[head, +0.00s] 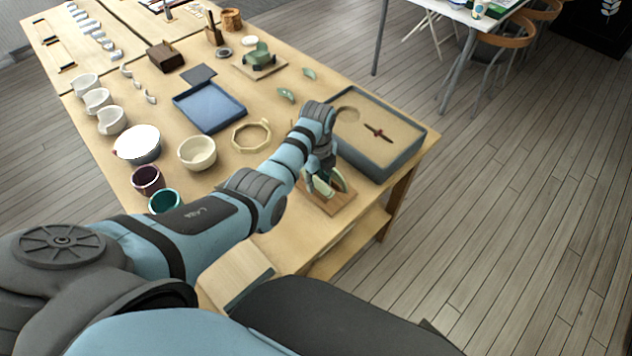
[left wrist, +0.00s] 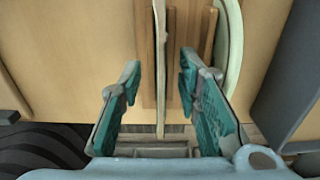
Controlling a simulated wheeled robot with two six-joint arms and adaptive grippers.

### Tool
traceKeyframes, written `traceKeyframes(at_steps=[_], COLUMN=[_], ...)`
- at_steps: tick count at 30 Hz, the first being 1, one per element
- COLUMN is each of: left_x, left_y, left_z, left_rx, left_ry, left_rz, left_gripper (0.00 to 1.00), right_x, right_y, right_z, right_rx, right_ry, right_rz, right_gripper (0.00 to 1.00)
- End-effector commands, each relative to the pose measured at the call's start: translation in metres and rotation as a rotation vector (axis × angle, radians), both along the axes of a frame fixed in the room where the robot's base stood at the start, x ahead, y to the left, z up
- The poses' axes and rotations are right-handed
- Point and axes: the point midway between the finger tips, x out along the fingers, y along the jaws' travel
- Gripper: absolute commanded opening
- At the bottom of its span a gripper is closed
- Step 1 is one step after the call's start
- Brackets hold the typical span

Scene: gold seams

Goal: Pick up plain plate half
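A wooden stand (head: 343,200) at the table's near right corner holds pale plate halves (head: 336,180), partly hidden by my left gripper (head: 322,182). In the left wrist view, one thin cream plate half (left wrist: 160,60) stands upright, seen edge-on. My left gripper (left wrist: 160,88) is open, with its teal pads on either side of this half and a gap on both sides. A second, pale green half (left wrist: 234,50) stands outside the right finger. Its face is mostly turned away, so I cannot tell which half is plain. My right gripper is not in view.
A grey sand-filled tray (head: 415,140) stands just behind the stand. A wooden ring (head: 251,136), a cream bowl (head: 197,152) and a blue tray (head: 208,107) lie further left. Floor is open beyond the table's right edge.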

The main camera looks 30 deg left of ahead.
Motion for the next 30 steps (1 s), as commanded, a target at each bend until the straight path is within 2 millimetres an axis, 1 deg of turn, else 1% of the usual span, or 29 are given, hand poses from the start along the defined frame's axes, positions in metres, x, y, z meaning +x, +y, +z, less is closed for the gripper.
traceKeyframes(at_steps=[1,5,6,16,20,30], left_x=[0.000,0.000,0.000,0.000,0.000,-0.001], left_y=[0.000,0.000,0.000,0.000,0.000,0.003], left_z=[0.000,0.000,0.000,0.001,0.007,0.041], left_rx=[0.000,0.000,0.000,0.000,0.000,0.000], left_ry=[0.000,0.000,0.000,-0.001,-0.002,0.000], left_rz=[0.000,0.000,0.000,0.000,0.000,0.005], left_gripper=[0.23,0.02,0.00,0.00,0.00,0.00], right_x=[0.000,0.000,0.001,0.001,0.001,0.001], right_y=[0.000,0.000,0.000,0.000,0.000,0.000], right_z=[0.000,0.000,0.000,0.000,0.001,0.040], right_rx=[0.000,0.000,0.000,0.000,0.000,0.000], right_ry=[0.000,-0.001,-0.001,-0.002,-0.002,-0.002], right_rz=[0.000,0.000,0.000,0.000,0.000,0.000], right_gripper=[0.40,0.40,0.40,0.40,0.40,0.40])
